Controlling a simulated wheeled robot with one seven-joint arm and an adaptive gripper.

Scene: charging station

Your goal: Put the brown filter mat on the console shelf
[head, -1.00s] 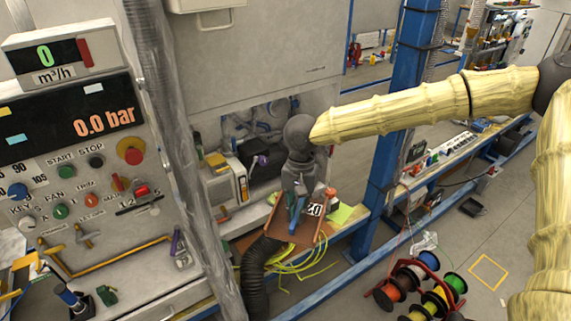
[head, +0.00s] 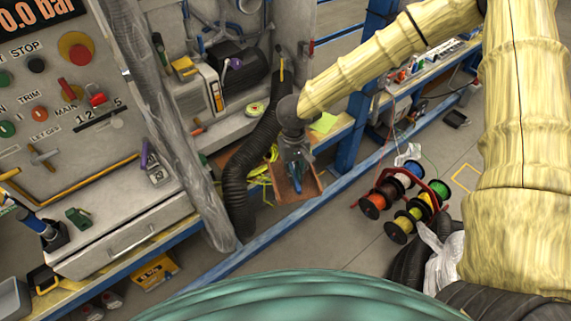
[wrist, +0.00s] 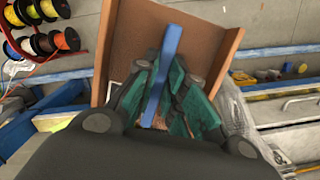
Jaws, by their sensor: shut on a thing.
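The brown filter mat (head: 307,186) hangs from my gripper (head: 294,168), in front of the blue-edged bench. In the wrist view the mat (wrist: 212,60) is a brown panel with raised side edges and a blue strip (wrist: 165,65). My gripper (wrist: 165,95) is shut on this strip, its green-padded fingers on either side. The mat is tilted, and part of it is hidden behind the fingers. The console (head: 60,130) stands at the left in the head view. Its shelf (head: 125,222) juts out below the panel of knobs, with a few small items on it.
A black corrugated hose (head: 236,190) and a clear wrapped column (head: 172,130) stand between console and mat. A rack of cable spools (head: 405,200) is on the floor at the right. A yellow box (head: 155,271) lies under the console. Open floor shows in the middle.

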